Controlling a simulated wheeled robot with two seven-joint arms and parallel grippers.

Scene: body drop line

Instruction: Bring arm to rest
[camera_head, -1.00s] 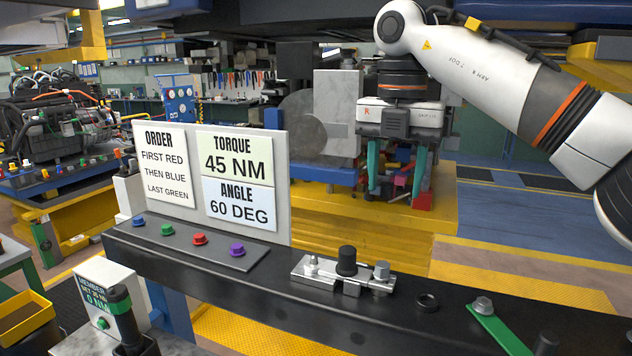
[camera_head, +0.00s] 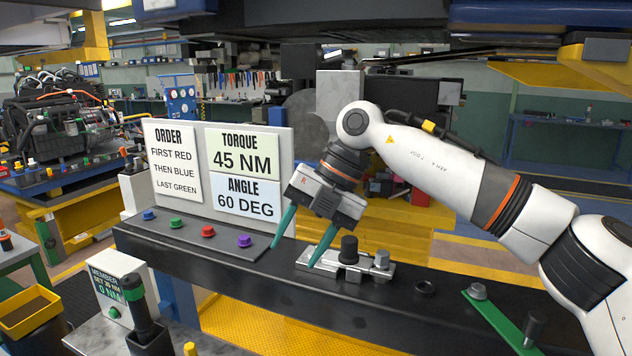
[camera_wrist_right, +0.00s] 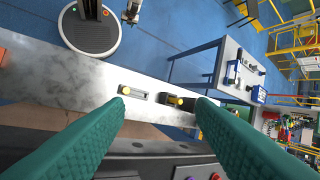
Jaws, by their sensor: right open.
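My right arm (camera_head: 430,170) comes in from the right in the head view. Its gripper (camera_head: 292,256) has two green fingers, spread apart with nothing between them. The fingers point down and left over the dark beam, in front of the metal fixture (camera_head: 322,277) with a black knob (camera_head: 348,250). Whether the fingertips touch the beam or fixture I cannot tell. In the right wrist view the two green fingers (camera_wrist_right: 160,118) are wide apart and empty. My left gripper is not in view.
Blue, green, red and purple bolts (camera_head: 208,231) stand on the dark beam (camera_head: 250,295) left of the gripper. A sign board (camera_head: 288,150) rises behind them. A torque tool (camera_head: 143,312) stands at front left.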

